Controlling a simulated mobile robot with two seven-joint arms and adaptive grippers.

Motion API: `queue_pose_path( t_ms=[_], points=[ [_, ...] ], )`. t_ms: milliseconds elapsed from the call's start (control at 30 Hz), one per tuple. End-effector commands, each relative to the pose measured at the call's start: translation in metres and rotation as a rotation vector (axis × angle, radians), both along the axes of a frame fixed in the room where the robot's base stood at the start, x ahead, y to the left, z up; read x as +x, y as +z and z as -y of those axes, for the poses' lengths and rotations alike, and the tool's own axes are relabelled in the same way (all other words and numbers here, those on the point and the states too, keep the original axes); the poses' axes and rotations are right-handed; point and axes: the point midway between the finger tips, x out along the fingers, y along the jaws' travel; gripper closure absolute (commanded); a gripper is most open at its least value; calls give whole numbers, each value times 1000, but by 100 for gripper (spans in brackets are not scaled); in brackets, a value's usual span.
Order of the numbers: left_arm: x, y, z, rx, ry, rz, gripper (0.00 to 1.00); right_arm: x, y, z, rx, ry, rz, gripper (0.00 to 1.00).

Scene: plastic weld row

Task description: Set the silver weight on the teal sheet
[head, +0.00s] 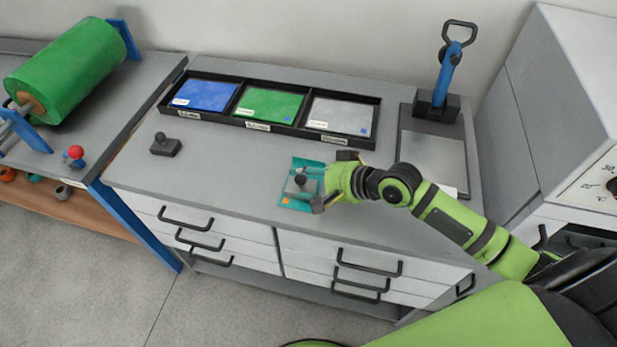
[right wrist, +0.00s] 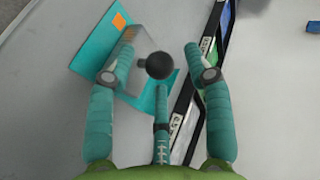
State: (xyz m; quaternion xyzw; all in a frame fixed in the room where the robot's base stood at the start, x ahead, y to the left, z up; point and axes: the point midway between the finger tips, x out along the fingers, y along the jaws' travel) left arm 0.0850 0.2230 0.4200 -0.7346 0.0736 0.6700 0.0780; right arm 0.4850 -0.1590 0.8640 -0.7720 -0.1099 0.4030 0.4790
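The teal sheet (head: 285,201) lies on the grey worktop near its front edge, with an orange patch at one corner. The silver weight (head: 292,187) with a dark round knob stands over the sheet and looks to rest on it. In the right wrist view the weight's silver base (right wrist: 133,82) overlaps the teal sheet (right wrist: 96,44). My right gripper (head: 322,186) is low beside the weight. Its fingers are spread, with the knob (right wrist: 159,65) between them and gaps on both sides. The gripper partly hides the weight and sheet in the head view. My left gripper is out of view.
A black tray (head: 265,126) with blue, green and grey sheets lies behind. A dark knobbed block (head: 165,146) stands at left. A blue-handled press (head: 445,80) stands at back right. The worktop between the dark block and the teal sheet is clear.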

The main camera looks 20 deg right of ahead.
Motion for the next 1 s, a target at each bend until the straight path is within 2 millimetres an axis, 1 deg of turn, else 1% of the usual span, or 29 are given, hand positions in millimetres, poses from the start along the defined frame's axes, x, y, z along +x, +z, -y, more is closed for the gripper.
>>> queue_pose_path(
  t_ms=[200,267,367,533,700,800,1000],
  points=[
    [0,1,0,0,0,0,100,-1,4,1,-1,0,0,48],
    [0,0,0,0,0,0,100,-5,5,5,-3,-1,-1,48],
    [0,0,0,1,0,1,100,-16,13,14,-4,0,-2,48],
    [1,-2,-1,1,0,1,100,-41,32,34,-6,3,-5,48],
    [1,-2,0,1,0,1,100,-60,48,50,-6,3,-5,48],
    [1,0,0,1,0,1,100,-67,53,58,-3,-2,-6,48],
    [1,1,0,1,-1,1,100,-76,61,65,0,0,-4,48]
  ],
)
